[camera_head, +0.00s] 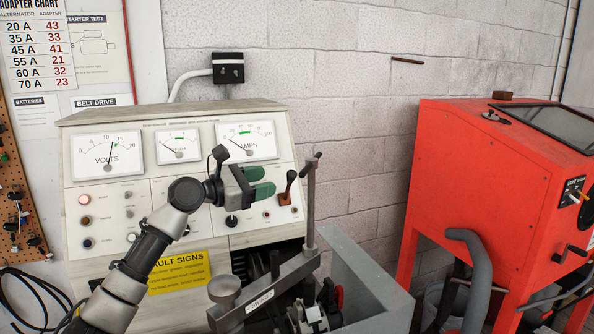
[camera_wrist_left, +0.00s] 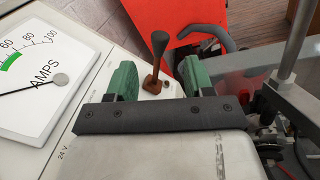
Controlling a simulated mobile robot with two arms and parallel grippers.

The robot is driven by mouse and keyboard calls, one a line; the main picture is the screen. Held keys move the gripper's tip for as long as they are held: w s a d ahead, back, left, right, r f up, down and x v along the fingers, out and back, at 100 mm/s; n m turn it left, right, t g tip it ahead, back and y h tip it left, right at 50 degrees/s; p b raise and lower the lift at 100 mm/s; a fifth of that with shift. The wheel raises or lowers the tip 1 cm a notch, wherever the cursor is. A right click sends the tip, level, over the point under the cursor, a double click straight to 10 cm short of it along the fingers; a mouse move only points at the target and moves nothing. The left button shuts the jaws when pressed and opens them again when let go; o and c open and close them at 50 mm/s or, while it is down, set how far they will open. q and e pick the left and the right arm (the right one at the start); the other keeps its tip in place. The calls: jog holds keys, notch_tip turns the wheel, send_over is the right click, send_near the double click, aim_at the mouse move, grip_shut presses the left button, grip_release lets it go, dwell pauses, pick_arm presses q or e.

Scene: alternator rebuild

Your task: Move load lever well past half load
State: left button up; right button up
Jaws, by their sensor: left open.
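The load lever (camera_head: 290,180) stands on the right side of the test bench's front panel, with a dark knob and a brown base. It leans slightly up and right in the head view. My left gripper (camera_head: 268,182) is just left of it, with green fingers open and pointing at it. In the left wrist view the lever (camera_wrist_left: 157,62) shows in the gap between the spread fingers (camera_wrist_left: 156,78), around or just past the tips. I cannot tell whether either finger touches it. The amps meter (camera_head: 247,141) has its needle toward the low left end. My right gripper is not in view.
A vertical metal post (camera_head: 311,205) with a crossbar stands close right of the lever. A clamp arm (camera_head: 265,290) and grey bin (camera_head: 365,285) lie below. A red cabinet (camera_head: 480,180) stands to the right. The volts meter (camera_head: 108,152) is at the panel's left.

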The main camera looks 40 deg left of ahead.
aim_at(292, 171)
pick_arm(q)
jog(key=shift+w+d+r+p, duration=0.2)
jog(key=shift+w+d+p, duration=0.1)
jog(key=shift+w, duration=0.25)
jog(key=shift+w+d+r+p, duration=0.2)
jog(key=shift+w+d+p, duration=0.1)
jog(key=shift+w, duration=0.25)
jog(key=x, duration=0.2)
jog(key=p+x, duration=0.2)
jog(key=x, duration=0.1)
jog(key=shift+w+a+f, duration=0.15)
jog(key=shift+w+f, duration=0.05)
jog(key=shift+w, duration=0.2)
jog(key=shift+p+x, duration=0.35)
jog(key=shift+x, duration=0.4)
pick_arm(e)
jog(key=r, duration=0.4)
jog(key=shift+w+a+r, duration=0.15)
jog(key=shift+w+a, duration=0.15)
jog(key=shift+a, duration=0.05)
pick_arm(q)
jog(key=shift+f, duration=0.2)
jog(key=c, duration=0.5)
grip_shut()
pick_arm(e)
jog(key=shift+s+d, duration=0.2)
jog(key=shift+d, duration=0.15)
